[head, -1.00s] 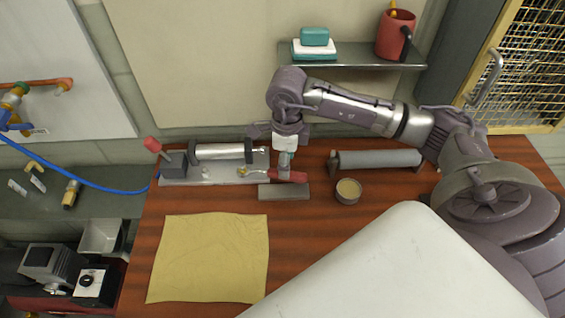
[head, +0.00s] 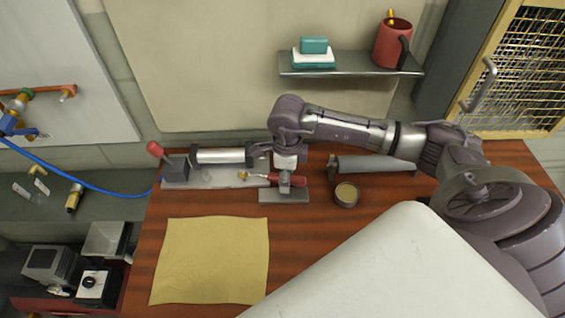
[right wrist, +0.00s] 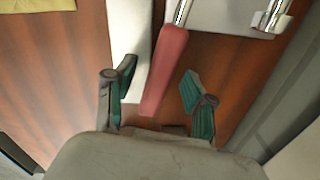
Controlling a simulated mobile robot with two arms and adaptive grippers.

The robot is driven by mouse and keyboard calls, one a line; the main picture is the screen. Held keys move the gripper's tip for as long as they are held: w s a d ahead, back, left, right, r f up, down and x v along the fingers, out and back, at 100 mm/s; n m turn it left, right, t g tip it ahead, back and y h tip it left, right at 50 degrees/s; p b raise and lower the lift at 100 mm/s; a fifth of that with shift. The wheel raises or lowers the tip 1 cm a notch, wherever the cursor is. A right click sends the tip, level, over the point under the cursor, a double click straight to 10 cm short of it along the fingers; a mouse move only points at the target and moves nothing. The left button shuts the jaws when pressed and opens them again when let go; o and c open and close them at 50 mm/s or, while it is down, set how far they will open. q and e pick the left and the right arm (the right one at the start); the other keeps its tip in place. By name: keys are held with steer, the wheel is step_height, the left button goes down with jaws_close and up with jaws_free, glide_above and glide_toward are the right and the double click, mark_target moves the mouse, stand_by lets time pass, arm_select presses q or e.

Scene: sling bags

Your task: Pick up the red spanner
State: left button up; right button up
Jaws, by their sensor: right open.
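The red spanner, seen as a red-handled tool with a metal shaft (head: 299,181), lies at the back middle of the wooden table. Its handle points right and its brassy end rests over the grey base plate at left. My right gripper (head: 285,188) points down over the handle and hides part of it. In the right wrist view, the red handle (right wrist: 166,68) runs between the fingertips of the open right gripper (right wrist: 160,78). A finger stands on each side, with a gap to the handle. My left gripper is not in view.
A grey block (head: 271,197) lies just in front of the handle. A round tin (head: 346,194) stands to its right. A lever device (head: 177,168) with a metal cylinder (head: 222,156) is at left. A yellow cloth (head: 210,260) covers the front left. A shelf (head: 350,70) hangs above.

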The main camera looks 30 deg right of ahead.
steer(key=shift+f, duration=0.15)
stand_by(0.4)
jaws_close()
